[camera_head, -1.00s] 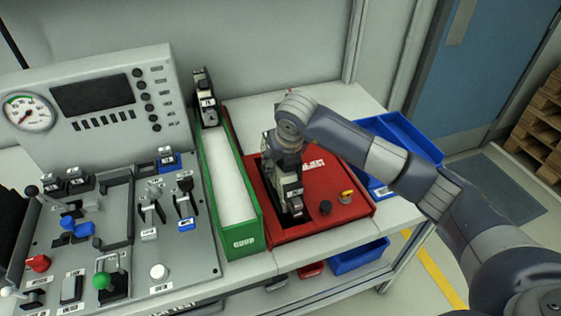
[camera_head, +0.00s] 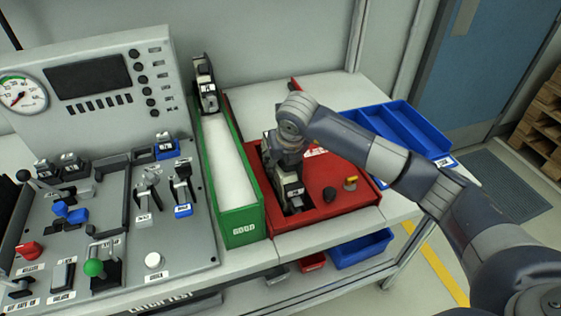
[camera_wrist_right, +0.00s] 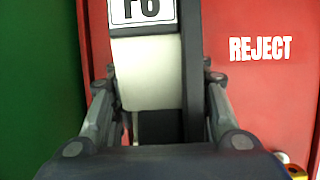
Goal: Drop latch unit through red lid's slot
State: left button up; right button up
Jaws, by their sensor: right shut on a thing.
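My right gripper (camera_head: 288,152) is shut on the latch unit (camera_head: 291,190), a black and pale block with a white label. It holds the unit upright at the dark slot in the red lid (camera_head: 352,198). The unit's lower end is at the slot; how deep it sits is hard to tell. In the right wrist view the unit (camera_wrist_right: 148,70) stands between the two fingers (camera_wrist_right: 160,125), its label partly cut off at the top. The red lid (camera_wrist_right: 265,85) with the word REJECT lies behind it. My left gripper is not in view.
A green-walled bin (camera_head: 243,226) with a white inside stands just left of the red lid, and another latch unit (camera_head: 205,85) stands at its far end. A blue tray (camera_head: 420,135) is on the right. A control panel (camera_head: 180,245) with levers fills the left.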

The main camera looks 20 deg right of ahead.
jog(key=shift+d, duration=0.25)
jog(key=o, duration=1.4)
jog(key=shift+d, duration=0.1)
jog(key=v, duration=1.2)
